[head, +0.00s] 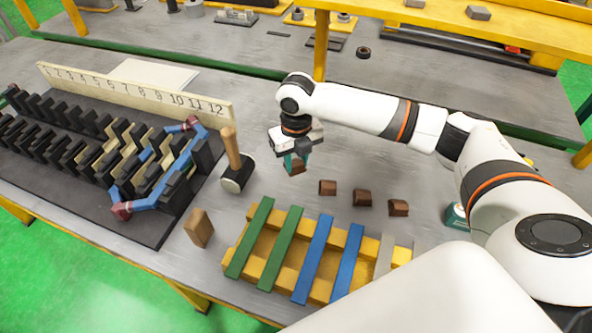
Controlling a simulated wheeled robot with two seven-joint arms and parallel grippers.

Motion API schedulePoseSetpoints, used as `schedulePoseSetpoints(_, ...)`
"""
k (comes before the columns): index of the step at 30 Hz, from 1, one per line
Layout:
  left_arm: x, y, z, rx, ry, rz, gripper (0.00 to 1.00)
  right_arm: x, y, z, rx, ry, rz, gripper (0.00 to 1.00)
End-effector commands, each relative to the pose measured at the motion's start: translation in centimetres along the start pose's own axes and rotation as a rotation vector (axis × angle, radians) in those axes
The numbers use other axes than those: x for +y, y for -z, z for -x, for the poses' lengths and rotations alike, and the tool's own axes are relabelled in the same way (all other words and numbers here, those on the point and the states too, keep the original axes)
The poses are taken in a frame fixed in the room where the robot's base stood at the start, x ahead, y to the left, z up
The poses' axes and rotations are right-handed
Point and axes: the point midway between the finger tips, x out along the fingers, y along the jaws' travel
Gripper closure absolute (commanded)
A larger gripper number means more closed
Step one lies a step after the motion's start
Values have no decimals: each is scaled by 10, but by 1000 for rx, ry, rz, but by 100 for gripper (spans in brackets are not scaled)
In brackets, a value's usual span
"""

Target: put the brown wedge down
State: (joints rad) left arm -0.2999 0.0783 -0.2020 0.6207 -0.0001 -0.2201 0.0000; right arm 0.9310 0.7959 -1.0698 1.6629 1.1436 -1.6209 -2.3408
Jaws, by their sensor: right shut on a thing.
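My right gripper (296,166) points down over the grey table, between the mallet and a row of brown wedges. It is shut on a brown wedge (297,168), which shows partly between the teal fingers. I cannot tell whether this wedge touches the table. Three more brown wedges lie on the table to its right: a near one (327,187), a middle one (362,198) and a far right one (398,207). My left gripper is not in view.
A mallet (237,171) stands left of the gripper. A yellow rack (259,237) with green, blue and grey bars lies in front. A tan block (199,228) stands left of it. The slotted black stator (150,229) with a numbered strip (135,92) fills the left.

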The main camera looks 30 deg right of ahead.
Motion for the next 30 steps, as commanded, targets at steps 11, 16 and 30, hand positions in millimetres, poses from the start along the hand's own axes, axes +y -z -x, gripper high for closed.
schedulePoseSetpoints(11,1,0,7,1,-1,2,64,0,0,-40,-1,0,-1,93)
schedulePoseSetpoints(16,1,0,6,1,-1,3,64,0,0,-45,1,0,0,93)
schedulePoseSetpoints(30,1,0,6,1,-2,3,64,0,0,-48,1,-1,-1,48)
